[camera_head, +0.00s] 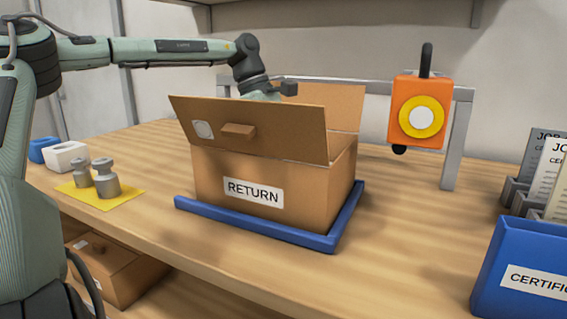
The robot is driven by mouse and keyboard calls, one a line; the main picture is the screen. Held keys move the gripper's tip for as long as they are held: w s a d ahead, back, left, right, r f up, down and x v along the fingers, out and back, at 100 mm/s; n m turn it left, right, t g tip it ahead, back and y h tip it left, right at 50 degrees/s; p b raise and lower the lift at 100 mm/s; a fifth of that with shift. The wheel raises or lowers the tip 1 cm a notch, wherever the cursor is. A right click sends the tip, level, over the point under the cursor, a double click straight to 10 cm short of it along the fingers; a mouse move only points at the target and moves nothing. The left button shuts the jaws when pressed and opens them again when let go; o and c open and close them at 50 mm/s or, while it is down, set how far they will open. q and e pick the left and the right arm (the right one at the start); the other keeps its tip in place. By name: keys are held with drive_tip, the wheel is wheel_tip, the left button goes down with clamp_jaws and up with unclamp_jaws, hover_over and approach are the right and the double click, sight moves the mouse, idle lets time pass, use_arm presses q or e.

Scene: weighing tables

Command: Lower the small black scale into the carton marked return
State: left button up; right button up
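The brown carton marked RETURN (275,185) stands upright on a blue tray (250,230) in the middle of the table. Its front flap (255,130) stands up and leans outward, and a back flap (335,105) is also raised. The flaps hide the carton's inside. My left gripper (272,94) is above the carton, behind the top edge of the front flap. Its fingertips are mostly hidden, so I cannot tell whether it is open or shut. I cannot make out the small black scale. My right gripper is not in view.
An orange hanging scale (414,95) hangs from a grey metal frame (460,130) behind and right of the carton. Grey weights (106,182) stand on a yellow mat (95,200) at left. A blue certificate box (520,260) is at front right. Bare tabletop lies between.

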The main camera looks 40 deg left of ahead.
use_arm(q)
drive_tip(key=shift+f, duration=0.25)
drive_tip(key=o, duration=1.4)
drive_tip(key=shift+o, duration=0.2)
drive_tip(key=shift+r, duration=0.1)
drive_tip(key=v, duration=1.2)
drive_tip(key=shift+w, duration=0.1)
